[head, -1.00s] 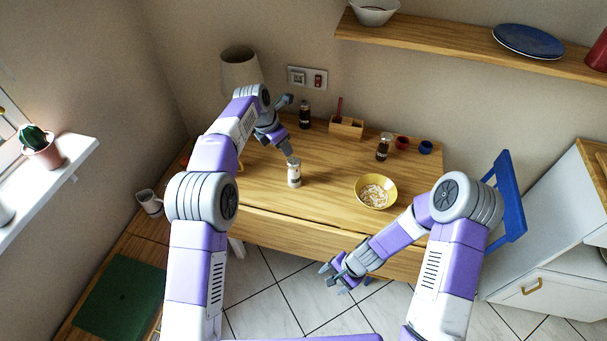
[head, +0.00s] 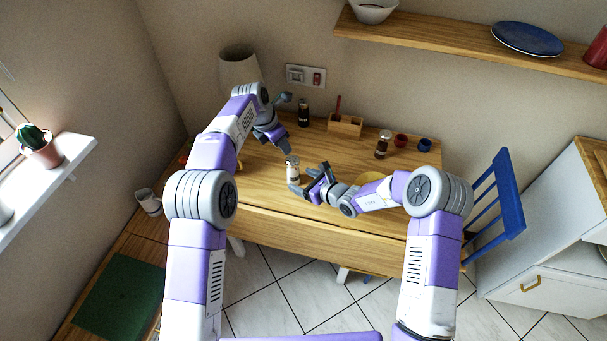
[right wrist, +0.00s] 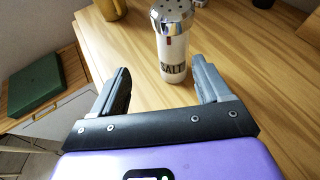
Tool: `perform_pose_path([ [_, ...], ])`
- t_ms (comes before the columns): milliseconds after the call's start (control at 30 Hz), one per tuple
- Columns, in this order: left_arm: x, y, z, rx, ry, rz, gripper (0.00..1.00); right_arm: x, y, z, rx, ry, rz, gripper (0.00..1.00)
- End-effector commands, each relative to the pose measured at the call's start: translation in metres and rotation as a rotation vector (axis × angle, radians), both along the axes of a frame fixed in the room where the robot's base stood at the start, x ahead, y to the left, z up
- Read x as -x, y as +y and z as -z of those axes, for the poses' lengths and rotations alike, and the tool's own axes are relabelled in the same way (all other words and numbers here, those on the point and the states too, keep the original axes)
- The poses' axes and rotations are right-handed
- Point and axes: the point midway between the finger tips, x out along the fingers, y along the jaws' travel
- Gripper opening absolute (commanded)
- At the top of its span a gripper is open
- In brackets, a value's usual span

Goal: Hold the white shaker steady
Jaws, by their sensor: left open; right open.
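The white shaker (head: 292,172) stands upright on the wooden table. In the right wrist view it is a white shaker (right wrist: 173,50) with a holed metal top and a "SALT" label, just beyond the fingertips. My right gripper (head: 311,183) is open beside the shaker, on its right in the head view; its two fingers (right wrist: 164,78) point towards it and are not closed on it. My left gripper (head: 284,148) is open above and behind the shaker, close to its top; I cannot tell whether it touches.
A yellow bowl (head: 368,178) is mostly hidden behind my right arm. A dark bottle (head: 304,113), a wooden box (head: 345,126), a brown-filled shaker (head: 383,145) and red (head: 400,141) and blue (head: 424,145) cups stand at the back. A blue chair (head: 497,205) is at the right.

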Motion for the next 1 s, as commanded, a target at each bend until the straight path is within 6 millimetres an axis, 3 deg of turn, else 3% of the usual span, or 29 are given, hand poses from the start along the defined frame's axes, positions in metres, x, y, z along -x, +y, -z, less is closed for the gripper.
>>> perform_pose_path([
  [267, 0.000, 0.000, 0.000, 0.000, 0.000, 0.000, 0.43, -0.023, 0.002, -0.006, -0.083, 0.001, 0.107, 0.77],
  [700, 0.000, 0.000, 0.000, 0.000, 0.000, 0.000, 0.43, -0.064, 0.034, 0.012, -0.083, 0.001, 0.108, 0.77],
  [1000, 0.000, 0.000, 0.000, 0.000, 0.000, 0.000, 0.43, -0.077, 0.044, 0.018, -0.083, 0.001, 0.108, 0.77],
])
